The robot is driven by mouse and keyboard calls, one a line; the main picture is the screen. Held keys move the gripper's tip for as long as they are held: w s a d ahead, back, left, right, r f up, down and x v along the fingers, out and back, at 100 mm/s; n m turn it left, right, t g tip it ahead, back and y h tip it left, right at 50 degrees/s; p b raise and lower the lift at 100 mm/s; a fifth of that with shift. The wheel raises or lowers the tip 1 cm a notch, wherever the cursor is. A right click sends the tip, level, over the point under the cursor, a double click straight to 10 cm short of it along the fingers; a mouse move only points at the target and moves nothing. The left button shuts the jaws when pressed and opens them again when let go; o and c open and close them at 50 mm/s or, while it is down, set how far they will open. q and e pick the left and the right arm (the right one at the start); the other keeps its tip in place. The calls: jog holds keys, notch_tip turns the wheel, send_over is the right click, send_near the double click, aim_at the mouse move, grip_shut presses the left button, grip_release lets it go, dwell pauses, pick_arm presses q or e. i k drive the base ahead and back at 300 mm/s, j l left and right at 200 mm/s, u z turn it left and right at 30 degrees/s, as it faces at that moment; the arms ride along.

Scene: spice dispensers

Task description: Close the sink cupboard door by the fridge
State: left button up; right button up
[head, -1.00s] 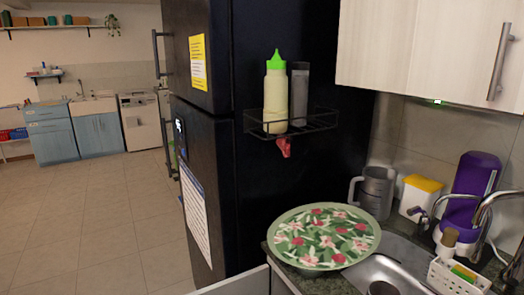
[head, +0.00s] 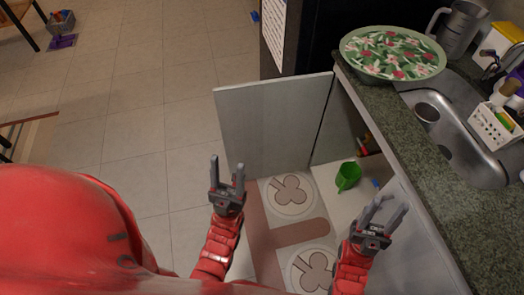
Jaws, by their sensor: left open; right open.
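The sink cupboard door by the fridge (head: 270,118) stands open in the head view, a pale panel swung out from the counter front beside the black fridge (head: 335,35). A second pale door panel (head: 405,235) shows at the lower right, partly behind my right gripper. My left gripper (head: 227,172) is open and empty, in front of the fridge-side door's lower part in the picture; I cannot tell whether it touches. My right gripper (head: 383,215) is open and empty, near the second panel.
A green cup (head: 348,176) stands in the open cupboard. A patterned mat (head: 286,233) lies below my grippers. The counter (head: 415,140) holds a floral bowl (head: 392,52) and a sink (head: 470,150).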

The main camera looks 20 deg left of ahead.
aim_at(271, 127)
jog(key=z, duration=0.4)
jog(key=k+z, duration=0.1)
jog(key=z, duration=0.75)
jog(key=l+z, duration=0.15)
jog(key=z, duration=0.25)
jog(key=k+j+z, duration=0.15)
jog(key=j, duration=0.25)
jog(key=j+z, duration=0.15)
jog(key=j, duration=0.3)
jog(key=k+j+z, duration=0.1)
jog(key=j, duration=0.25)
jog(key=k+j+z, duration=0.15)
jog(key=j, duration=0.25)
jog(key=k+j+z, duration=0.15)
jog(key=k+j, duration=0.15)
jog(key=k+j+z, duration=0.15)
jog(key=j, duration=0.2)
jog(key=k+j, duration=0.25)
jog(key=j, duration=0.2)
jog(key=k+j, duration=0.25)
jog(key=j, duration=0.2)
jog(key=k+j, duration=0.25)
jog(key=j, duration=0.2)
jog(key=k+j, duration=0.25)
jog(key=j, duration=0.2)
jog(key=k+j, duration=0.25)
jog(key=j, duration=0.2)
jog(key=k+j+z, duration=0.1)
jog(key=k+j, duration=0.15)
jog(key=j, duration=0.15)
